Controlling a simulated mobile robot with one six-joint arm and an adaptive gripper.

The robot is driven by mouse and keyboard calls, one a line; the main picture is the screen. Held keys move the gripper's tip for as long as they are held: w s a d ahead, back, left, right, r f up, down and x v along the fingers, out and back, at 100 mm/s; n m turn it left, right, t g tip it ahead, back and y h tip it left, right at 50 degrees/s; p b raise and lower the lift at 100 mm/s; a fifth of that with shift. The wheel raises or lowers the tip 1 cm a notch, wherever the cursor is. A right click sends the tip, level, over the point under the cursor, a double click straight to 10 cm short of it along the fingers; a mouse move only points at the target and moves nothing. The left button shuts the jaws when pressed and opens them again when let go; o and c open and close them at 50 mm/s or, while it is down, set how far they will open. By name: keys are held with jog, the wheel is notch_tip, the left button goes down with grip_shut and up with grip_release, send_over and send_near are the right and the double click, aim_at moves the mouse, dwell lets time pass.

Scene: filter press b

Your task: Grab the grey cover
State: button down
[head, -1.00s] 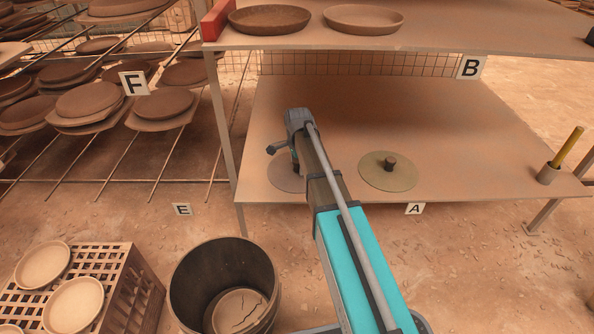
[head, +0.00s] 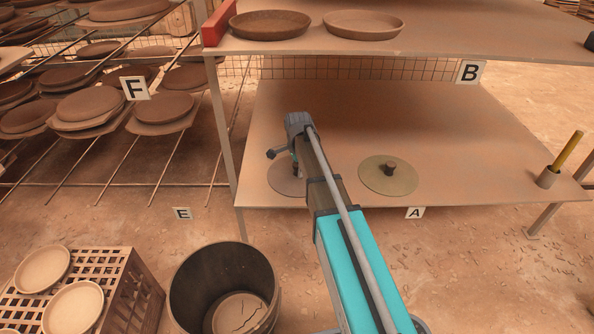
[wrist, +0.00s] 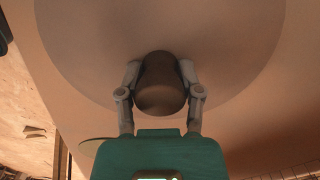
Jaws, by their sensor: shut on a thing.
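The grey cover (head: 283,187) is a thin round disc at the front left of the lower shelf, partly hidden by my arm. In the wrist view the cover (wrist: 225,50) fills the upper part, with its dark brown knob (wrist: 162,85) in the middle. My gripper (wrist: 162,72) is shut on this knob, one finger on each side. In the head view my arm mostly hides the gripper and knob. The cover appears to lie flat on the shelf; any small gap under it cannot be told.
An olive cover (head: 386,178) with a dark knob lies just right on the lower shelf (head: 460,150). A holder with a yellow stick (head: 565,153) stands at the right edge. The upper shelf (head: 480,35) carries two dishes. A dark bin (head: 185,285) stands below in front.

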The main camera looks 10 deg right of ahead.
jog(key=shift+r+p, duration=1.45)
jog(key=shift+r, duration=0.05)
jog(key=s+d+r+p, duration=0.3)
jog(key=s+r+p, duration=0.6)
jog(key=s, duration=0.4)
jog(key=shift+s+d+r+p, duration=0.25)
jog(key=shift+d+r+p, duration=0.15)
jog(key=shift+r, duration=0.05)
